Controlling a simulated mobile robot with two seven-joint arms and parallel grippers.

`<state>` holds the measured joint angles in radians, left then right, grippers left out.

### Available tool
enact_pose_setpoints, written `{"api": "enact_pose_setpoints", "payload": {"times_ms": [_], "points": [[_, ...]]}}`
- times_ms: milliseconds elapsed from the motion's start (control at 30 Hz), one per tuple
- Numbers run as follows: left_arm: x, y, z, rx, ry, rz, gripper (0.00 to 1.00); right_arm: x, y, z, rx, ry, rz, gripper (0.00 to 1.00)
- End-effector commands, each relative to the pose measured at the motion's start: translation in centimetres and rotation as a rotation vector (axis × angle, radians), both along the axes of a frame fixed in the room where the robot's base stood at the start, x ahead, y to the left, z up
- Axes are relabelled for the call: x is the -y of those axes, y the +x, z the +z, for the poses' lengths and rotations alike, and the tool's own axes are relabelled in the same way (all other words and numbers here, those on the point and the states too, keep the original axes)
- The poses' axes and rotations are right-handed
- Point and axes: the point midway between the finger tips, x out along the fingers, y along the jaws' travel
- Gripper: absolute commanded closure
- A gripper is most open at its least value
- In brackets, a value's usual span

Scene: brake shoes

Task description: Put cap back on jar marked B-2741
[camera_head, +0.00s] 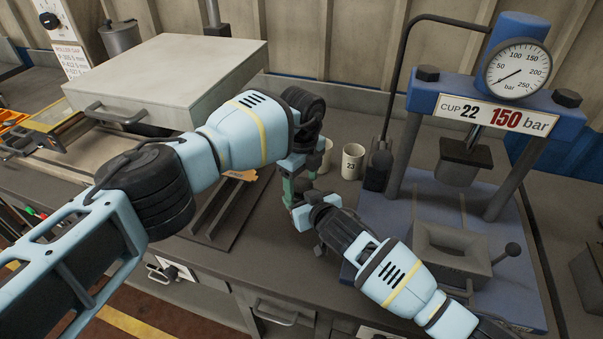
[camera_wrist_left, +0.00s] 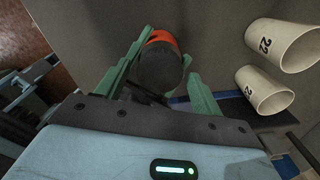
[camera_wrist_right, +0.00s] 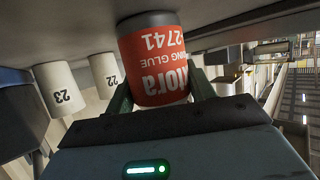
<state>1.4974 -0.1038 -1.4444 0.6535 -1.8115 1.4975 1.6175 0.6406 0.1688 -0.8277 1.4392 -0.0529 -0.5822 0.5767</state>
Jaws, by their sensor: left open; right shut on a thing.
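The red jar (camera_wrist_right: 155,75) fills the middle of the right wrist view, its upside-down label showing "2741" and "GLUE". My right gripper (camera_wrist_right: 160,95) is shut on its sides. The jar stands on or just above the bench; I cannot tell which. In the left wrist view, a dark round piece (camera_wrist_left: 160,68), apparently the cap, covers the jar's top, with orange-red showing beyond it. Whether it is fully seated is unclear. My left gripper (camera_wrist_left: 165,75) is open, with one finger on each side of the dark piece. In the head view, the grippers largely hide the jar.
Two white cups, 22 (camera_head: 325,155) and 23 (camera_head: 352,162), stand close behind the grippers. A blue press (camera_head: 490,110) with a gauge stands right. A grey lidded box (camera_head: 170,75) and dark rails (camera_head: 225,212) are left. Bench front is mostly clear.

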Motion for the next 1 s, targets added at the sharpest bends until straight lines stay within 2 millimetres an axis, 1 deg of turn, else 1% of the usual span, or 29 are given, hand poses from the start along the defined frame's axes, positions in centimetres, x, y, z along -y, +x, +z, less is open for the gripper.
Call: {"api": "enact_pose_setpoints", "payload": {"times_ms": [200, 500, 567, 667, 767, 867, 1000], "points": [[-0.01, 0.01, -0.03, 0.0, 0.0, 0.0, 0.33, 0.01, -0.03, -0.11, -0.002, 0.0, 0.0, 1.0], [-0.02, 0.01, -0.01, 0.0, 0.0, 0.0, 0.72, 0.01, -0.03, -0.11, -0.002, 0.0, 0.0, 1.0], [-0.03, 0.01, -0.01, 0.0, 0.0, 0.0, 0.78, 0.01, -0.03, -0.11, -0.002, 0.0, 0.0, 1.0], [-0.03, 0.01, 0.0, 0.0, 0.0, -0.009, 0.78, 0.01, -0.03, -0.11, -0.002, 0.0, 0.0, 1.0], [-0.03, 0.01, 0.0, -0.001, 0.001, -0.075, 0.78, 0.01, -0.03, -0.11, -0.002, 0.0, 0.0, 1.0], [-0.06, 0.02, 0.0, 0.0, 0.001, -0.21, 0.78, 0.02, -0.02, -0.11, -0.002, 0.0, 0.0, 1.0], [-0.04, 0.05, 0.01, 0.001, 0.001, -0.443, 0.78, 0.02, -0.02, -0.11, -0.002, 0.0, 0.0, 1.0]]}}
